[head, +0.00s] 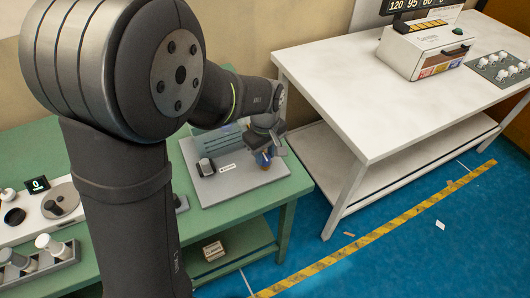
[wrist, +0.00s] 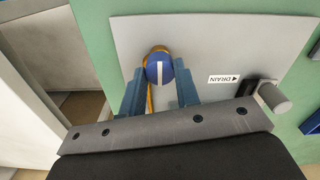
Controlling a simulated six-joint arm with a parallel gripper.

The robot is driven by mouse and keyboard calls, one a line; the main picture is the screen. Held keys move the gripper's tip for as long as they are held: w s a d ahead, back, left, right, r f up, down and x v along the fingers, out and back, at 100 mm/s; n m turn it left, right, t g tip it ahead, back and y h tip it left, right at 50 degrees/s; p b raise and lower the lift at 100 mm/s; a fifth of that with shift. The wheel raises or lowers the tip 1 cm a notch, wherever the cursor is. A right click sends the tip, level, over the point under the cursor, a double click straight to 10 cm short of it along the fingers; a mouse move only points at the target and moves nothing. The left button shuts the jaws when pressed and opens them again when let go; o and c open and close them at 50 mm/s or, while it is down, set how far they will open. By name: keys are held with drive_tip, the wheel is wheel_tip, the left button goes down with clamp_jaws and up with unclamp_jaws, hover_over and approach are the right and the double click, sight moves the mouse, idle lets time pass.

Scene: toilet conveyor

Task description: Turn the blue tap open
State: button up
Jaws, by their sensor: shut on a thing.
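The blue tap (wrist: 159,68) is a round blue knob with a white line across its face, and a yellow-brown ring shows behind it. It sits on a grey plate (wrist: 210,35) on the green table. My gripper (wrist: 160,90) is shut on the tap, one finger on each side. The white line points nearly straight up and down in the wrist view. In the head view my gripper (head: 264,150) reaches down over the plate's right end, and the tap (head: 263,159) is partly hidden behind it.
The green table (head: 225,212) also holds a panel with a green display (head: 37,184). A white table (head: 350,80) stands at the right across a gap.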

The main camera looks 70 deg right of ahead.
sight(265, 157)
drive_tip(key=shift+n, duration=0.3)
drive_tip(key=o, duration=1)
wheel_tip(265, 157, up, 17)
drive_tip(key=shift+r, duration=0.2)
drive_tip(key=shift+f, duration=0.1)
idle(0.4)
wheel_tip(265, 157, down, 17)
drive_tip(key=shift+f, duration=0.15)
idle(0.5)
